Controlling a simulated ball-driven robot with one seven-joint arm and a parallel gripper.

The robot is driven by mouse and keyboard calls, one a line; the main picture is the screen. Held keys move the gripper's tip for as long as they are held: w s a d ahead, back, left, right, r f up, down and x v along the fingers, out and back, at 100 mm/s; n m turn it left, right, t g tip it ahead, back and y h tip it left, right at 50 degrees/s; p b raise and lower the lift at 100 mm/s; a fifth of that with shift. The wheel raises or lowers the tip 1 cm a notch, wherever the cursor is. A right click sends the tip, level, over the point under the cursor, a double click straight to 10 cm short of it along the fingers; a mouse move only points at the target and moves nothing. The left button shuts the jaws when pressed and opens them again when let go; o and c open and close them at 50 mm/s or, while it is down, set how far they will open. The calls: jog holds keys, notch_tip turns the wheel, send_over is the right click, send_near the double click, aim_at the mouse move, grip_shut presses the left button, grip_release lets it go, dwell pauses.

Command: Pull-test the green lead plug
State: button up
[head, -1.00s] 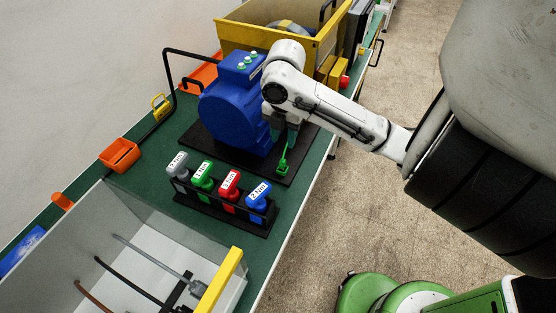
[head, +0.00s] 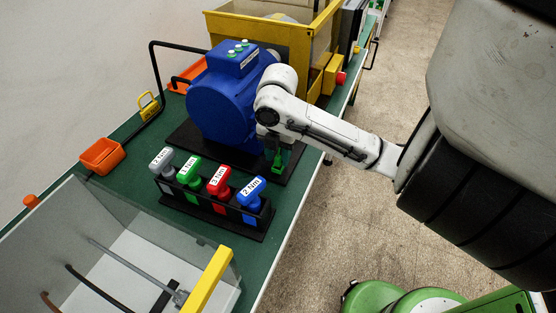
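The green lead plug (head: 279,160) shows as a small green piece at the right front of the blue motor (head: 222,105), low over the black base plate (head: 190,135). My gripper (head: 270,147) points down from the white arm at the motor's front right side, right at the green plug. The wrist and the dark gripper body cover the plug's upper part. The fingers are too small and dark to tell whether they are shut on the plug or only beside it.
A black rack (head: 212,204) holds grey, green, red and blue tools with torque labels in front of the motor. A clear-walled bin (head: 70,225) stands at the lower left. A yellow crate (head: 270,38) stands behind. An orange bin (head: 102,156) sits at left.

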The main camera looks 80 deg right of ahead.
grip_shut()
dwell(1.1)
jog(key=shift+r+b, duration=0.2)
jog(key=shift+b, duration=0.2)
dwell(3.6)
jog(key=shift+f+b, duration=0.2)
jog(key=shift+b, duration=0.15)
dwell(1.1)
jog(key=shift+o, duration=0.7)
grip_release()
jog(key=shift+r, duration=0.1)
